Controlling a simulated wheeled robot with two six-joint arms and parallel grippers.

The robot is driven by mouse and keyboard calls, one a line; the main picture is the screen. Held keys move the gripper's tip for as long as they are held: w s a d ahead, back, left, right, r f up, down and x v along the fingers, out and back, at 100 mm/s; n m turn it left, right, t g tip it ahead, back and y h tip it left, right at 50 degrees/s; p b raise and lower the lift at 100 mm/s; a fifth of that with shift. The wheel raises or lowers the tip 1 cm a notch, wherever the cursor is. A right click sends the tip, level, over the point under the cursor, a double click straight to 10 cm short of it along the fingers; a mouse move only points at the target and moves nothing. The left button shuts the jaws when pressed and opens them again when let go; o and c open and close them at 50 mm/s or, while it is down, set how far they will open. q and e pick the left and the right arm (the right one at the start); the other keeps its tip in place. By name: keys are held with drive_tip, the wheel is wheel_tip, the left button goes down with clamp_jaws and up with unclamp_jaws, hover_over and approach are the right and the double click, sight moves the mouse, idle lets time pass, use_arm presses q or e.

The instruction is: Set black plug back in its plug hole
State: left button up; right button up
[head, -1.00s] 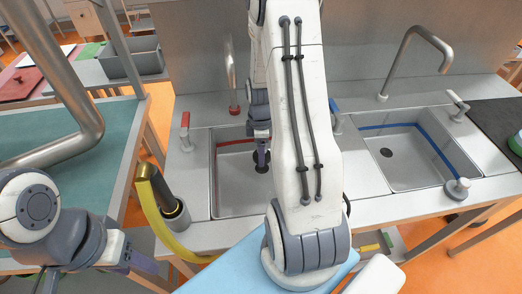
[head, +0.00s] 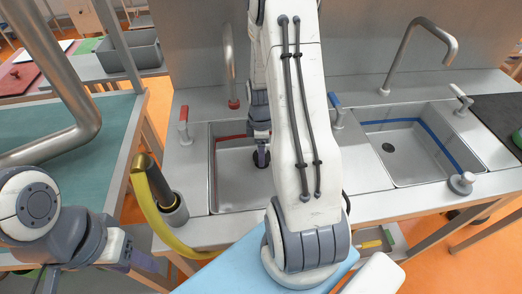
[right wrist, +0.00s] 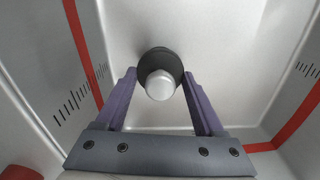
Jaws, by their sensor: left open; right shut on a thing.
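The black plug (right wrist: 158,60) with its silver knob (right wrist: 160,85) is between the purple fingers of my right gripper (right wrist: 160,92), which is shut on it. In the head view the right gripper (head: 261,148) reaches down into the left, red-striped sink (head: 232,190). The plug is low over the sink floor. The plug hole there is hidden by the plug and gripper, and I cannot tell whether the plug touches the floor or sits in the hole. My left gripper (head: 142,262) is open and empty at the lower left, away from the sinks.
The right sink (head: 420,170) has a blue stripe and an open drain (head: 388,147). A small plug-like piece (head: 461,183) stands on its front right rim. A yellow hose with a dark nozzle (head: 150,175) stands left of the left sink. Sink walls surround the right gripper.

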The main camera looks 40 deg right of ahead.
drive_tip(key=shift+f, duration=0.15)
drive_tip(key=shift+f+b, duration=0.6)
drive_tip(key=shift+f, duration=0.15)
drive_tip(key=shift+f, duration=0.15)
idle(0.4)
drive_tip(key=shift+f, duration=0.3)
drive_tip(key=o, duration=1.5)
drive_tip(key=shift+o, duration=0.2)
wheel_tip(320, 180, up, 7)
drive_tip(key=p, duration=0.6)
